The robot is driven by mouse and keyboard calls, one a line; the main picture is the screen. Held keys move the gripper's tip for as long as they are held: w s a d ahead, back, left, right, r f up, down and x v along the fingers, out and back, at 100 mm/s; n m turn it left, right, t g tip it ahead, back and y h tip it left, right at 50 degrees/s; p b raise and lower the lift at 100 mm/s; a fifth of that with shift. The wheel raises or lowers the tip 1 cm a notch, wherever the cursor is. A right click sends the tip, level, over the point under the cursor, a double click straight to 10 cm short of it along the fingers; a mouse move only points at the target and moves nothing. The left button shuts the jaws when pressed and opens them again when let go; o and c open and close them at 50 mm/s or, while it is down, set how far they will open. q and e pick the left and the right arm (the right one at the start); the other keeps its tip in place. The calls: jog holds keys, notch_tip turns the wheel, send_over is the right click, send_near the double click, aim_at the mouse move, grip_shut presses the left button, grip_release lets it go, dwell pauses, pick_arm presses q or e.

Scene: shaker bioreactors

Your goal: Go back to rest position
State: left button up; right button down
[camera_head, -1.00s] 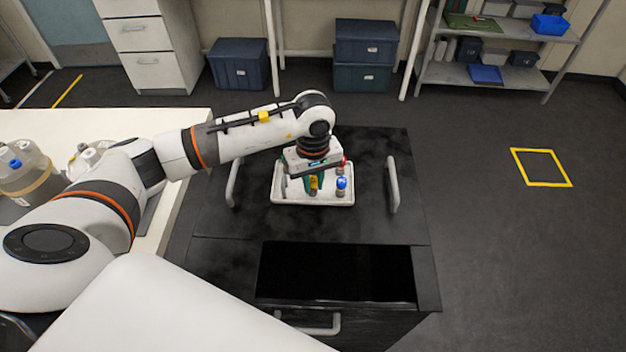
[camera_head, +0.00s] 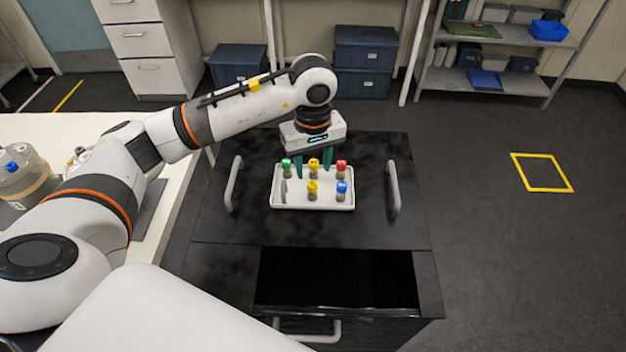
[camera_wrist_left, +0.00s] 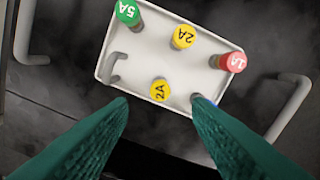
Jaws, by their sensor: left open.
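My left gripper (camera_head: 313,156) is open and empty, raised above the far side of a white tray (camera_head: 290,203) on the black cart. Its two green fingers also show in the left wrist view (camera_wrist_left: 165,120), spread apart. The tray holds capped vials: a green-capped one (camera_head: 286,163), two yellow-capped ones (camera_head: 313,187) (camera_head: 313,164), a red-capped one (camera_head: 341,166) and a blue-capped one (camera_head: 342,187). In the left wrist view the green cap reads 5A and the yellow caps read 2A; a finger mostly hides the blue cap. My right gripper is not in view.
The black cart (camera_head: 230,225) has grey handles at both sides and a dark recess in front. A white bench (camera_head: 90,122) at left carries bottles (camera_head: 24,175). Shelves (camera_head: 500,75) and dark blue boxes (camera_head: 365,60) stand at the back. The floor at right is clear.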

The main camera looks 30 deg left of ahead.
pick_arm(q)
jog(key=shift+r, duration=2.4)
